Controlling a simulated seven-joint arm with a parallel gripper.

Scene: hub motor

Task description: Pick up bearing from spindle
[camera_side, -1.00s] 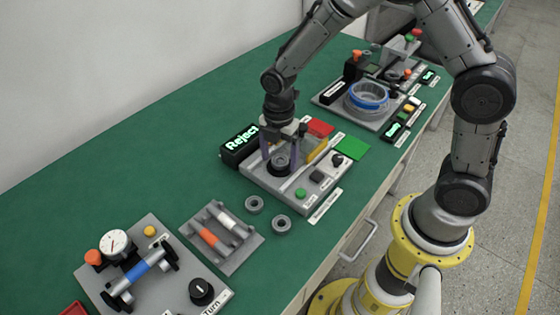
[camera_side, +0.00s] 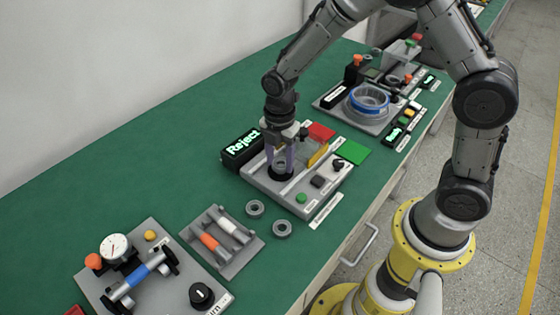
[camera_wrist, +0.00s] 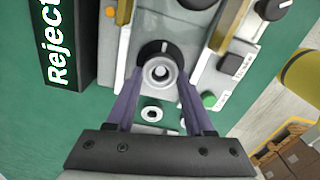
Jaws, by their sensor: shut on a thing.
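The bearing (camera_side: 281,165) is a grey ring at the spindle of the middle grey station, which has a lit "Reject" sign. In the wrist view the bearing (camera_wrist: 160,73) shows between two purple fingers, in front of a black round base (camera_wrist: 157,50). My gripper (camera_side: 281,162) points down and is shut on the bearing, one finger on each side. My gripper also shows in the wrist view (camera_wrist: 159,76). I cannot tell whether the bearing is still seated or slightly raised. The spindle is mostly hidden by the bearing and fingers.
Red (camera_side: 320,131) and green (camera_side: 344,151) pads lie to the right. A rack (camera_side: 222,241) holds coloured rods.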

